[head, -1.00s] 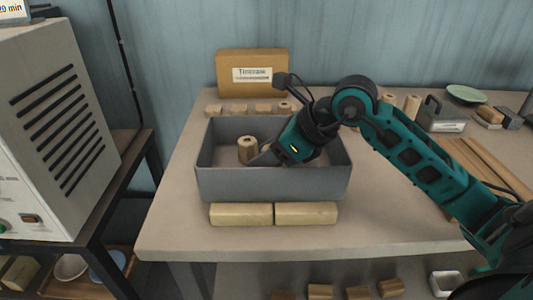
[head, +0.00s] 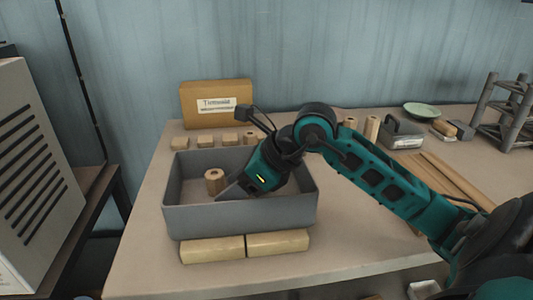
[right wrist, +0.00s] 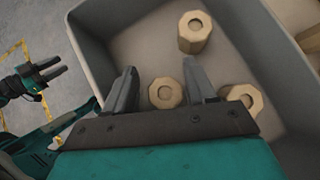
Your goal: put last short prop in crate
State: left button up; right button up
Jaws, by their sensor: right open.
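The grey crate (head: 240,218) stands on the table with its walls upright. A short hexagonal wooden prop (head: 215,181) stands inside it, left of my right gripper (head: 228,198). The right gripper reaches down into the crate with its fingers apart. In the right wrist view, one short prop (right wrist: 166,92) shows between the open fingers, another (right wrist: 243,98) beside the right finger, and a third (right wrist: 195,32) farther off, all in the crate. The crate wall hides the fingertips' lower part in the head view. My left gripper (right wrist: 45,72) shows at the left of the wrist view, over the floor, fingers apart.
Two pale blocks (head: 212,250) lie before the crate. A cardboard box (head: 216,104) and a row of small wooden pieces (head: 204,140) stand behind it. Taller props (head: 371,128), a grey caddy (head: 402,134), a green plate (head: 421,110) and a rack (head: 503,105) stand to the right.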

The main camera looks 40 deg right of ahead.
jog(key=v, duration=1.2)
dwell(0.3)
